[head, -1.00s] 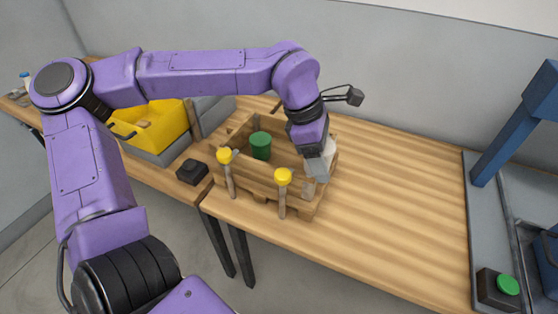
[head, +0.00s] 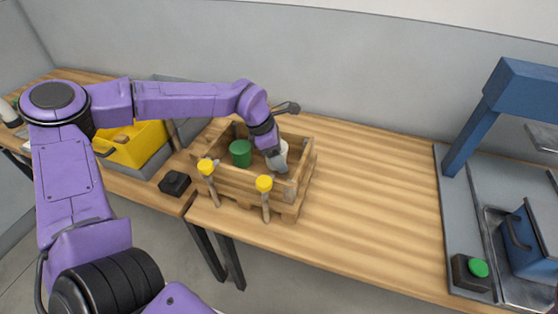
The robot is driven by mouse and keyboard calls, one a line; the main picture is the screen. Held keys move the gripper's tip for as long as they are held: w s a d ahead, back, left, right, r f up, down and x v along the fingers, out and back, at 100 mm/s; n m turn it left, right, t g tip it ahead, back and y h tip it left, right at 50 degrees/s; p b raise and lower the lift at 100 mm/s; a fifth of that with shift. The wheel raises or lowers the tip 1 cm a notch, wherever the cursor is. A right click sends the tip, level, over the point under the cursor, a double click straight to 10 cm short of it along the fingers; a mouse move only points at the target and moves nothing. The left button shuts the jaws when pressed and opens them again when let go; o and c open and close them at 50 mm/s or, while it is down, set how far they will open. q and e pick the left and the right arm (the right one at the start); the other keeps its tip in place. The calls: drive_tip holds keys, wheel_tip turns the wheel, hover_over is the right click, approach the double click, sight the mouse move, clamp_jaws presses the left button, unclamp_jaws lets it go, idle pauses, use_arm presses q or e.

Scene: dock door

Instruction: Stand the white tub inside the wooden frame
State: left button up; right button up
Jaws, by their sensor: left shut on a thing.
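The wooden frame (head: 232,186) is an open crate-like box on the wooden table. The white tub (head: 282,148) shows inside the frame's outline, at its right side, partly hidden by my left gripper. My left gripper (head: 277,163) reaches down into the frame and is shut on the white tub. Whether the tub touches the frame's floor cannot be seen. A green tub (head: 241,154) stands inside the frame to the left of the white one. My right gripper is not in view.
Two yellow-topped pegs (head: 264,184) stand at the frame's front side. A yellow bin (head: 135,147) and a black block (head: 174,183) are to the left. A blue press-like machine (head: 478,122) with a green button (head: 478,268) is at the right. The table right of the frame is clear.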

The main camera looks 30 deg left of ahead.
use_arm(q)
drive_tip(key=shift+w+a+f, duration=0.15)
drive_tip(key=shift+f, duration=1.6)
drive_tip(key=shift+f, duration=0.2)
drive_tip(key=o, duration=1.1)
drive_tip(key=shift+o, duration=0.2)
drive_tip(key=shift+r, duration=0.4)
drive_tip(key=v, duration=1.1)
drive_tip(key=shift+r, duration=0.3)
drive_tip(key=shift+a, duration=0.15)
